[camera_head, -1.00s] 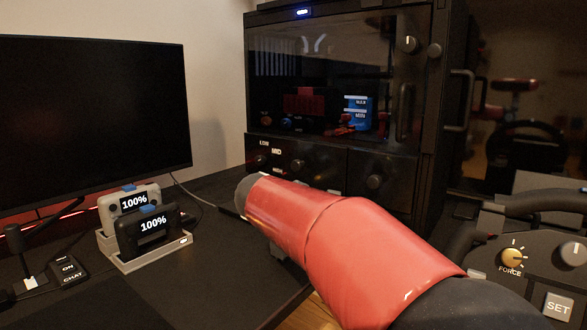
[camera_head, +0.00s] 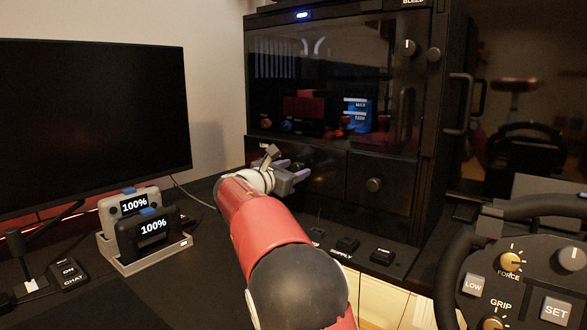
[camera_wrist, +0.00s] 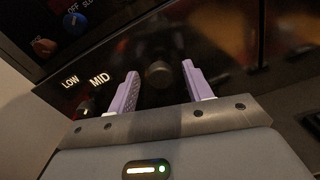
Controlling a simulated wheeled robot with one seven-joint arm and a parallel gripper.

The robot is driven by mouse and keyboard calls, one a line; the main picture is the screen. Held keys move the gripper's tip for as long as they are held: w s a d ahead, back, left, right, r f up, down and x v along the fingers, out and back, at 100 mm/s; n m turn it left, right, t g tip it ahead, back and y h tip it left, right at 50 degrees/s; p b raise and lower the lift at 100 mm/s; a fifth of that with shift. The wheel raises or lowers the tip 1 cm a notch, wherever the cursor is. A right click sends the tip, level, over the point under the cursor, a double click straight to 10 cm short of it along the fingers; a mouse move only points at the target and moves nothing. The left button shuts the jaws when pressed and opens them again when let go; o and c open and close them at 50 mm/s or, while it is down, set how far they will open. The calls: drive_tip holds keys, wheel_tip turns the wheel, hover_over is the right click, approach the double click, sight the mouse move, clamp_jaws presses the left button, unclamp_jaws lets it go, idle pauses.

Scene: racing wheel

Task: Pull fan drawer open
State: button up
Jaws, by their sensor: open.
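A black cabinet holds two dark drawer fronts under its glass door. The left drawer front (camera_head: 325,170) is partly hidden behind my gripper; the right one (camera_head: 395,200) carries a round knob (camera_head: 373,185). Both look closed. No label naming the fan drawer is readable. My gripper (camera_head: 290,170) is at the left drawer front. In the wrist view its two purple fingers are open, and a round dark knob (camera_wrist: 158,73) appears between and just beyond their tips. I cannot tell whether they touch it. "LOW" and "MID" labels (camera_wrist: 98,80) and a small knob (camera_wrist: 88,107) sit left of it.
A monitor (camera_head: 90,120) and two devices on a dock (camera_head: 150,250) stand left. A steering wheel (camera_head: 520,260) is at the right. Small black switches (camera_head: 382,256) lie below the right drawer.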

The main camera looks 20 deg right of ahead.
drive_tip(key=shift+w+d, duration=0.15)
drive_tip(key=shift+d, duration=0.1)
clamp_jaws()
drive_tip(key=shift+a, duration=0.15)
drive_tip(key=v, duration=2.2)
